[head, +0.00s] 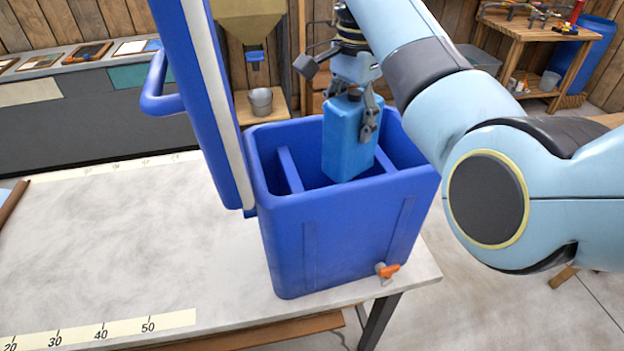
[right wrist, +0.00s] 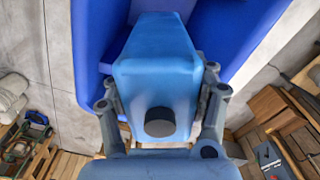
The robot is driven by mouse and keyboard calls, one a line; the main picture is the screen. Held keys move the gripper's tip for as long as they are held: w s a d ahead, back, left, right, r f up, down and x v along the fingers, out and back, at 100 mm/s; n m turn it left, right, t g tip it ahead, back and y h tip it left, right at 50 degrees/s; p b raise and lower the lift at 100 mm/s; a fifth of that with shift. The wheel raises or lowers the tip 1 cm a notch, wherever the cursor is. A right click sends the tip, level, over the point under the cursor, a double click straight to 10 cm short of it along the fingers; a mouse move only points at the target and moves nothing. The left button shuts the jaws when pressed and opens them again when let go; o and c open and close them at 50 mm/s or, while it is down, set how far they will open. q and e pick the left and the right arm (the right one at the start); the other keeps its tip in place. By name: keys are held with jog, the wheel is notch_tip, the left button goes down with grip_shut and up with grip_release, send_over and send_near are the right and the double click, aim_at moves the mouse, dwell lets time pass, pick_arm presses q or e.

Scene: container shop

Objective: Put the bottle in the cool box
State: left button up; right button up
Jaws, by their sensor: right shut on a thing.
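The bottle (head: 347,140) is a light blue block-shaped container with a dark cap. My right gripper (head: 362,118) is shut on it near its top and holds it upright over the cool box (head: 335,233). The bottle's lower part is inside the open mouth, between the inner dividers. The cool box is dark blue, and its lid (head: 203,100) stands open at the left. In the right wrist view the bottle (right wrist: 158,80) sits between the fingers (right wrist: 160,100), cap toward the camera, with the blue box (right wrist: 225,30) behind it. My left gripper is not in view.
The cool box stands near the right end of a pale table (head: 120,250) with a printed ruler. An orange tap (head: 387,270) sticks out low on its front. A metal bucket (head: 260,102) stands behind, and a wooden workbench (head: 545,50) is at the back right.

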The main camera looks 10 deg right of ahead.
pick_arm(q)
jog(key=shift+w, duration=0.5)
pick_arm(e)
jog(key=o, duration=1.2)
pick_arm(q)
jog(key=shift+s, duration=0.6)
pick_arm(e)
jog(key=o, duration=0.5)
jog(key=shift+s, duration=0.1)
jog(key=shift+c, duration=0.2)
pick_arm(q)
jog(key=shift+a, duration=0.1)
pick_arm(e)
jog(key=shift+f, duration=0.1)
